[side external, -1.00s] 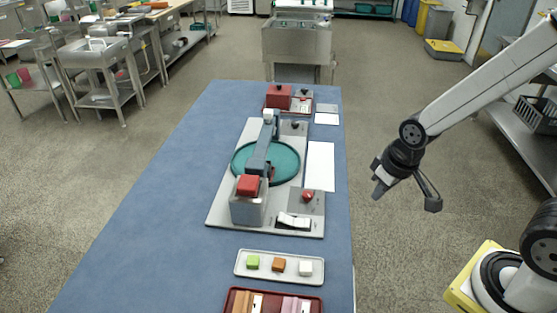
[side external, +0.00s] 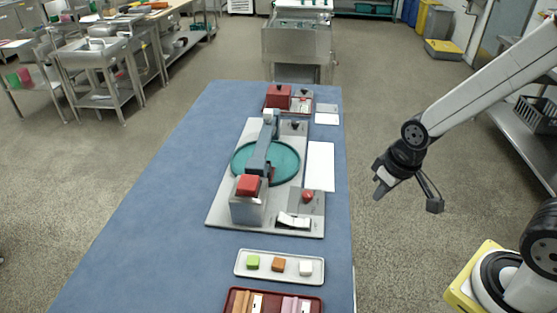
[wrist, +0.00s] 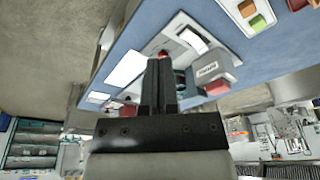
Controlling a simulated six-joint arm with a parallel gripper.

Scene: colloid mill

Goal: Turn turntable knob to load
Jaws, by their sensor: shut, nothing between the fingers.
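The machine has a teal turntable disc (side external: 284,164) on a light grey base plate (side external: 222,212), with a grey arm (side external: 259,160) across it. A red knob (side external: 308,196) sits on a grey panel at the plate's near right corner. A dark knob (side external: 295,125) sits on another panel at the far end. I cannot tell which knob sets the turntable, nor read any markings. My gripper (side external: 379,192) is in the air right of the table, apart from both knobs. In the wrist view my gripper (wrist: 158,62) is shut and empty, its fingers partly covering the red knob (wrist: 163,53).
A grey block with a red top (side external: 248,185) stands at the plate's near left. A white rocker piece (side external: 293,220) lies near the red knob. A white sheet (side external: 320,166) lies right of the plate. A tray (side external: 240,264) of coloured blocks is nearer. The blue table's left side is clear.

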